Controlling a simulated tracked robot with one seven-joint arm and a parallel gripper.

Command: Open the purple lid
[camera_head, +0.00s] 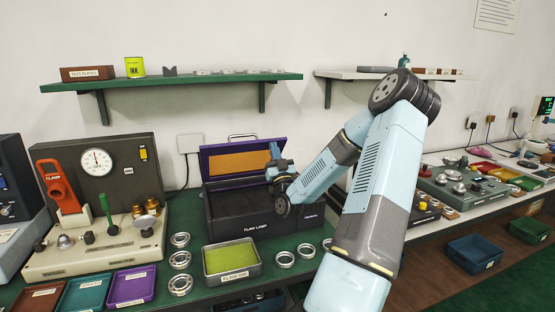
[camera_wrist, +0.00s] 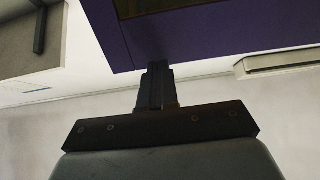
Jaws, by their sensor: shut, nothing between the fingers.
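The purple lid (camera_head: 237,162) is raised, standing steeply at the back of the dark box labelled "FLAW LAMP" (camera_head: 250,225). Its inner face with an orange panel is toward the body camera. My gripper (camera_head: 274,148) is at the right part of the lid, above the box. In the wrist view the fingers (camera_wrist: 157,72) are together with nothing between them, close to the edge of the lid (camera_wrist: 205,38). I cannot tell whether they touch it.
A clamp-and-gauge station (camera_head: 100,195) stands left of the box. A tray of yellow-green stuff (camera_head: 231,282) and several metal rings lie in front. A green shelf (camera_head: 175,88) hangs above on the wall. Purple (camera_head: 130,288) and teal trays sit at the front left.

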